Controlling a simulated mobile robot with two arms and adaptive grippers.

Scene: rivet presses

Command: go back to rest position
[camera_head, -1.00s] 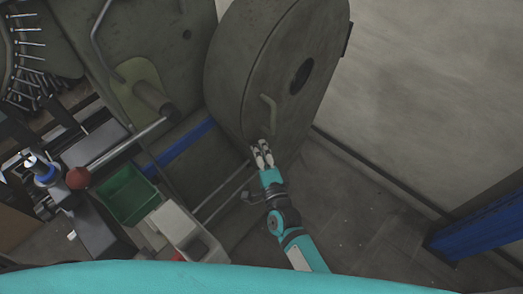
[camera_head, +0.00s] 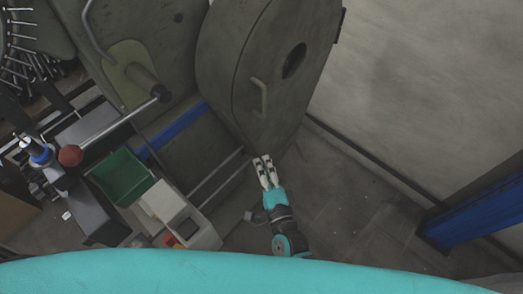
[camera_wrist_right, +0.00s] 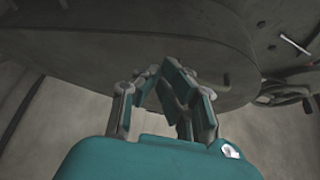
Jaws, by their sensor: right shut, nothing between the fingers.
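My right gripper (camera_head: 262,160) is shut and empty in the head view. It is just below the lower end of the big grey rounded machine cover (camera_head: 225,60), and below its handle (camera_head: 259,97). In the right wrist view my gripper (camera_wrist_right: 165,75) shows with its fingers together in front of the dark underside of the cover (camera_wrist_right: 215,60). I cannot tell from the picture how wide the gap to the cover is. My left gripper is not in view.
A green bin (camera_head: 124,177) and a pale box (camera_head: 170,210) stand left of my right arm. A lever with a red ball (camera_head: 70,155) sticks out at the left. A blue beam (camera_head: 480,215) stands at the right. Bare floor (camera_head: 345,200) lies right of my arm.

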